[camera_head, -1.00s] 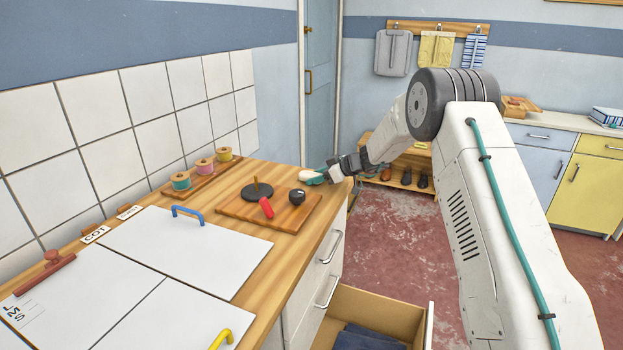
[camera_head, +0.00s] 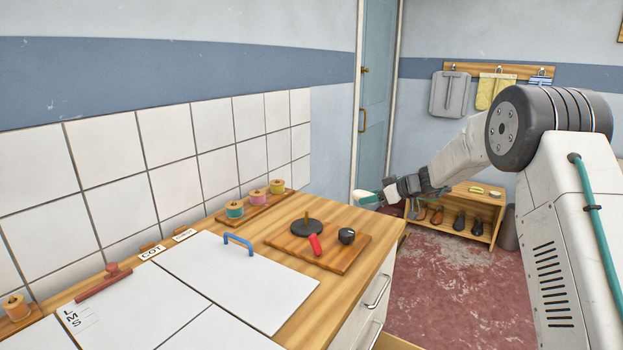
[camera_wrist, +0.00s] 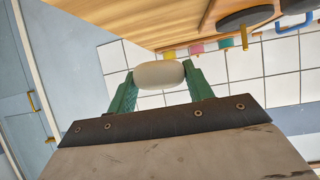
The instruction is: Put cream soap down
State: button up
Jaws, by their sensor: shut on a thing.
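The cream soap (camera_wrist: 159,75) is a pale rounded bar held between the two green fingers of my gripper (camera_wrist: 158,84) in the wrist view. In the head view the soap (camera_head: 364,196) shows as a small pale shape at the tip of my gripper (camera_head: 372,199). It is by the far right corner of the wooden counter (camera_head: 358,219). I cannot tell whether it is over the counter top or just past its edge. It looks held off any surface.
A wooden board (camera_head: 338,262) with a dark disc, a red item and a black knob lies near that corner. Thread spools (camera_head: 256,197) stand along the tiled wall. White panels (camera_head: 240,278) cover the near counter. A shoe rack (camera_head: 462,231) stands beyond, on red floor.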

jog(key=s+d+f+m+t+h, duration=0.2)
jog(key=s+d+m+h, duration=0.1)
jog(key=s, duration=0.7)
jog(key=s+d+f+m+t+h, duration=0.2)
jog(key=s+d+m+h, duration=0.15)
jog(key=s, duration=0.65)
jog(key=w+a+n+y, duration=0.1)
jog(key=w, duration=0.4)
jog(key=w+a+r+n+g+y, duration=0.1)
jog(key=w+a+n+y, duration=0.1)
jog(key=w, duration=0.3)
jog(key=w+a+n+g+y, duration=0.1)
jog(key=w, duration=0.4)
jog(key=shift+w+a+r+y, duration=0.2)
jog(key=shift+a+r+y, duration=0.15)
jog(key=w, duration=0.1)
jog(key=w+a+r+n+g+y, duration=0.1)
jog(key=w+n, duration=0.1)
jog(key=w, duration=0.1)
jog(key=shift+a+r+g, duration=0.25)
jog(key=shift+r+g, duration=0.05)
jog(key=shift+r, duration=0.1)
jog(key=r, duration=0.1)
jog(key=w+r+n+y, duration=0.1)
jog(key=w+r+g, duration=0.1)
jog(key=shift+a+n, duration=0.25)
jog(key=shift+a, duration=0.05)
jog(key=shift+s+a, duration=0.1)
jog(key=shift+s, duration=0.2)
jog(key=shift+f, duration=0.15)
